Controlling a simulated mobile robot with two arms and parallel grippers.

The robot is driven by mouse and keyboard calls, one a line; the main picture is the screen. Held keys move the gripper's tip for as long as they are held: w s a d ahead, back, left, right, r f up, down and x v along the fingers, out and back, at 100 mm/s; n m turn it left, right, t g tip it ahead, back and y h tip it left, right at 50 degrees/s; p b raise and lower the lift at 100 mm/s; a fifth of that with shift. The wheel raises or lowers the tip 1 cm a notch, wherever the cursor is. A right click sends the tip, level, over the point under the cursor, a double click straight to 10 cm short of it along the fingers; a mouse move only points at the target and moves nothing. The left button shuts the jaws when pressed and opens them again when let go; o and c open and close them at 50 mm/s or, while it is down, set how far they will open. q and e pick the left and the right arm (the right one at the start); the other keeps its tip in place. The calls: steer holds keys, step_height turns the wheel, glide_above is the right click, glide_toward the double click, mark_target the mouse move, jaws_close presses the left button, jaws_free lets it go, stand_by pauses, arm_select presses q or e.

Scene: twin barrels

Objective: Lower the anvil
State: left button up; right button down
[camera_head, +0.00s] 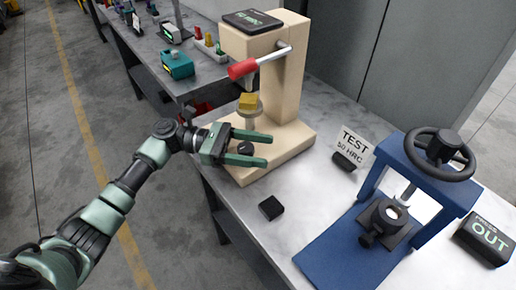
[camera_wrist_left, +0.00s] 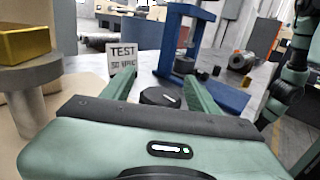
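The beige hardness tester (camera_head: 284,85) stands at the table's far left edge. Its anvil (camera_head: 252,107) is a round grey plate on a post and bears a yellow block (camera_head: 249,100); in the left wrist view the anvil (camera_wrist_left: 28,76) and block (camera_wrist_left: 28,42) are at the left. A black round knob (camera_head: 245,147) sits below, at the base. My left gripper (camera_head: 268,150) is open, its fingers on either side of the knob. The left wrist view shows the knob (camera_wrist_left: 160,96) between the fingers; contact cannot be told. My right gripper is not visible.
A red-handled lever (camera_head: 243,69) sticks out above the anvil. A blue press (camera_head: 420,175), a TEST sign (camera_head: 354,143), a small black block (camera_head: 271,207) and an OUT display (camera_head: 486,239) are on the table. The metal between them is clear.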

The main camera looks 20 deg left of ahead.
arm_select(q)
steer(key=a, duration=0.3)
steer(key=a+b, duration=0.1)
steer(key=a, duration=0.3)
steer(key=shift+s+a+b, duration=0.2)
steer(key=shift+a+b, duration=0.1)
steer(key=shift+a, duration=0.1)
